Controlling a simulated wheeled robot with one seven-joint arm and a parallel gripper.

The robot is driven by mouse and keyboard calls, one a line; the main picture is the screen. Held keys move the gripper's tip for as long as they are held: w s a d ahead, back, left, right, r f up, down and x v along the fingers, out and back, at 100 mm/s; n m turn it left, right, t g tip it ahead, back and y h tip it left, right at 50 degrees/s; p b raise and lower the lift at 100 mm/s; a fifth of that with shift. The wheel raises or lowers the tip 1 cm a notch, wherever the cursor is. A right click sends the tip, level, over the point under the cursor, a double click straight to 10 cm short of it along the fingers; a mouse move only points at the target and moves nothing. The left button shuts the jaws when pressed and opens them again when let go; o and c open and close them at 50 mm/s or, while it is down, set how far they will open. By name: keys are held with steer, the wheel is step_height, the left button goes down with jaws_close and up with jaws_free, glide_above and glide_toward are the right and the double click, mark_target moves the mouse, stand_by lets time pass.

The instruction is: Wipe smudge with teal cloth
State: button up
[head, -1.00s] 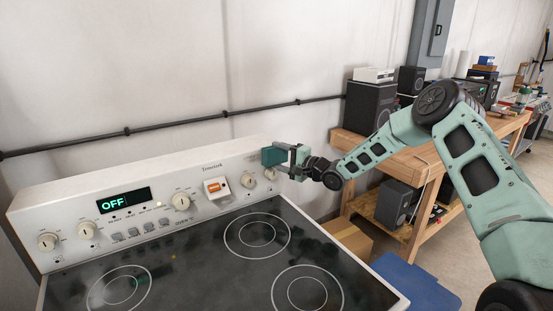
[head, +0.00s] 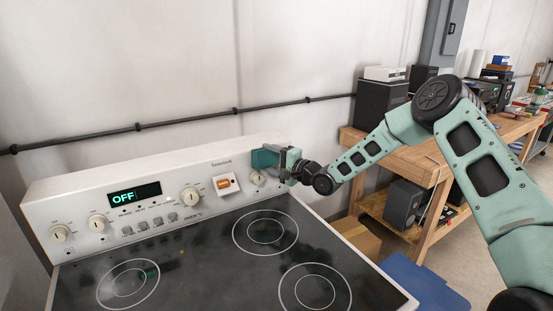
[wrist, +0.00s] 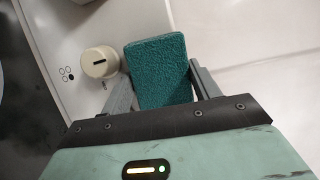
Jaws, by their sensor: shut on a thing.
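The teal cloth (head: 264,159), a thick folded pad, is held at the right end of the stove's white control panel (head: 75,205), just above a knob (head: 257,178). My gripper (head: 283,160) is shut on it from the right. In the wrist view the cloth (wrist: 158,75) sits between the two grey fingers of my gripper (wrist: 157,88), beside a cream knob (wrist: 100,62). I cannot tell whether the cloth touches the panel. I cannot make out the smudge for certain; the panel behind the cloth is hidden.
The black glass cooktop (head: 215,265) lies in front of the panel, with dark patches that may be reflections. An orange switch (head: 223,184) and more knobs line the panel. A wooden workbench (head: 420,160) stands at the right, with a blue object (head: 420,280) on the floor.

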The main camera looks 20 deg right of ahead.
mark_target(257, 161)
steer(key=shift+s+a+r+b, duration=0.1)
steer(key=shift+s+a+b, duration=0.1)
steer(key=shift+a, duration=0.95)
steer(key=shift+s+a+r+b, duration=0.1)
steer(key=shift+s+a+b, duration=0.05)
steer(key=shift+a, duration=1)
steer(key=shift+s+d+f+p, duration=0.1)
steer(key=shift+s+d+p, duration=0.1)
steer(key=shift+s, duration=0.75)
steer(key=shift+s+d+p, duration=0.15)
steer(key=shift+s+d, duration=0.1)
steer(key=shift+s, duration=0.75)
steer(key=shift+s+d+f+p, duration=0.1)
steer(key=shift+s+d+p, duration=0.1)
steer(key=shift+s, duration=0.75)
steer(key=s, duration=0.3)
steer(key=shift+d, duration=0.25)
steer(key=shift+w, duration=0.15)
steer(key=shift+w+a+b, duration=0.25)
steer(key=shift+w+b, duration=0.05)
steer(key=shift+w, duration=0.75)
steer(key=shift+w+a+b, duration=0.2)
steer(key=shift+w+b, duration=0.1)
steer(key=shift+w, duration=0.8)
steer(key=shift+w+a+b, duration=0.25)
steer(key=shift+w+b, duration=0.05)
steer(key=shift+w, duration=0.75)
